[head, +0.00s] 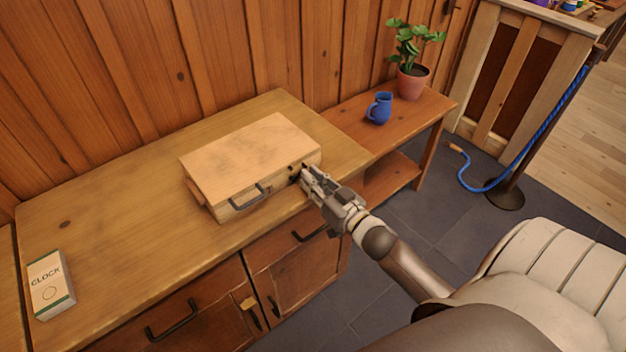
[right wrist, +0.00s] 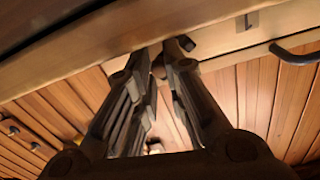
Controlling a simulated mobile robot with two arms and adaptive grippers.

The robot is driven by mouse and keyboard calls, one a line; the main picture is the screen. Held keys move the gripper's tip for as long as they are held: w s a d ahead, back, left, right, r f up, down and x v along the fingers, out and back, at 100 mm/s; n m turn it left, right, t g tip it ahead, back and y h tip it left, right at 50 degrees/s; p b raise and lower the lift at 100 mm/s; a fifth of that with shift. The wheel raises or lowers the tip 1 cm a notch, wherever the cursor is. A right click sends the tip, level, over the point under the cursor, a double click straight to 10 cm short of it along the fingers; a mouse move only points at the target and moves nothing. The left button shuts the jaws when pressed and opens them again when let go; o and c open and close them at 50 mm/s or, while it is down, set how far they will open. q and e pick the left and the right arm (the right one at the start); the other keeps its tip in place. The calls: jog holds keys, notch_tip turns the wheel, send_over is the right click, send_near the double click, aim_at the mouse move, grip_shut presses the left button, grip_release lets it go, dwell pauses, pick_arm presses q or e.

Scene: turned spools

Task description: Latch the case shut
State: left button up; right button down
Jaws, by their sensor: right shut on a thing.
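The case (head: 245,160) is a pale wooden box on the wooden counter, its lid lying down flat on the base. A dark handle (head: 250,197) is on its front; a dark handle (right wrist: 296,54) also shows in the right wrist view. My right gripper (head: 303,175) is at the right end of the case's front. In the right wrist view its fingertips (right wrist: 165,52) are closed around a small dark latch (right wrist: 187,43) at the case's edge. The fingers hide much of the latch, so I cannot tell its exact position. My left gripper is in neither view.
A white box marked CLOCK (head: 50,284) stands at the counter's left front. The counter (head: 120,235) between it and the case is clear. A low side table (head: 345,122) on the right holds a blue jug (head: 379,108) and a potted plant (head: 412,80).

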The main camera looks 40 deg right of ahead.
aim_at(292, 166)
jog(key=shift+r, duration=0.1)
jog(key=shift+r+n+p, duration=0.3)
jog(key=shift+n+p, duration=0.35)
jog(key=shift+n, duration=0.35)
jog(key=n, duration=0.1)
jog(key=n+p, duration=0.1)
jog(key=r+n, duration=0.1)
jog(key=shift+a+n, duration=0.25)
jog(key=shift+n, duration=0.05)
jog(key=n, duration=0.2)
jog(key=n+p, duration=0.1)
jog(key=shift+a+r, duration=0.3)
jog(key=shift+a, duration=0.1)
jog(key=shift+s+a+r+n, duration=0.1)
jog(key=shift+a+n, duration=0.1)
jog(key=shift+n, duration=0.65)
jog(key=shift+a+r+n, duration=0.1)
jog(key=shift+a+n, duration=0.05)
jog(key=shift+n, duration=1)
jog(key=shift+a, duration=0.1)
jog(key=c, duration=1.4)
grip_release()
